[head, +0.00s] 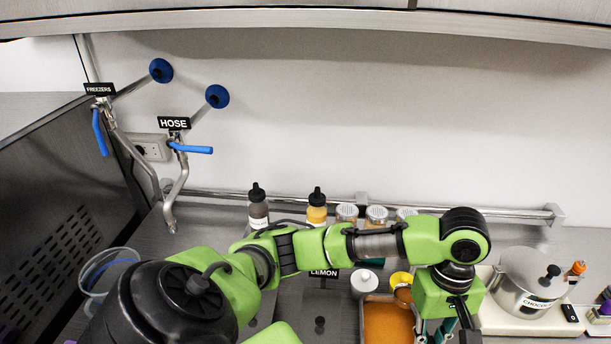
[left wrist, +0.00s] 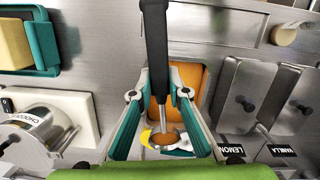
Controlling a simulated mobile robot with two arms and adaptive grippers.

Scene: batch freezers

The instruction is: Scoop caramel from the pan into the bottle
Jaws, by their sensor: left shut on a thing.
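My left gripper (head: 437,332) points down at the right of the pan. In the left wrist view its teal fingers (left wrist: 172,88) are shut on a ladle with a black handle (left wrist: 156,45). The ladle's metal bowl (left wrist: 168,138) holds brown caramel and also shows in the head view (head: 404,294). The bowl overlaps a round yellow top (head: 400,278), perhaps the bottle's; its height above it is unclear. A white round top (head: 364,281) stands beside it. The metal pan of caramel (head: 387,325) lies in front, partly hidden by my arm. My right gripper is out of view.
A chocolate pot (head: 524,283) stands on a white unit at the right. Dark and yellow squeeze bottles (head: 317,207) and several jars (head: 376,216) line the back wall. Lidded metal containers, one labelled lemon (head: 323,273), lie left of the pan. A clear bucket (head: 105,275) is at the left.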

